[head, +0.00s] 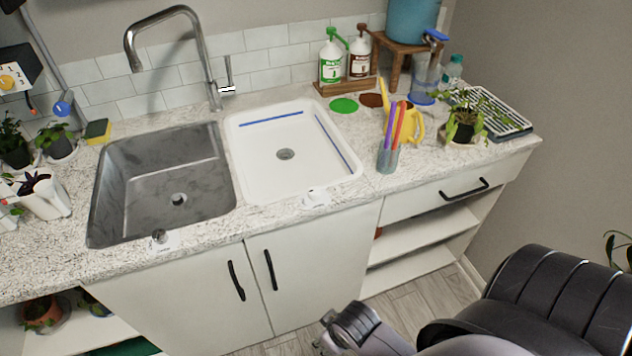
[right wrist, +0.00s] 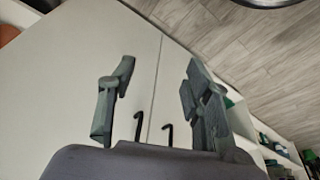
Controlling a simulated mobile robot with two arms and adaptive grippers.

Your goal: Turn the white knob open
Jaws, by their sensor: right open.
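The white knob (head: 315,197) sits on the counter's front strip, just in front of the white sink basin (head: 352,176). A darker metal knob (head: 159,237) sits in the same way before the steel sink (head: 105,200). My right gripper (head: 340,325) is low at the bottom of the head view, in front of the cabinet doors and apart from the white knob; its tips are hard to make out there. In the right wrist view its two fingers are spread and empty (right wrist: 160,95), with cabinet doors beyond. The white knob does not show in that view. My left gripper is not in view.
Cabinet doors with black handles (head: 236,281) are below the counter. A pen cup (head: 388,160), yellow watering can (head: 411,128) and potted plant (head: 463,128) stand right of the white basin. The tall faucet (head: 205,60) rises behind the sinks. The counter around the white knob is clear.

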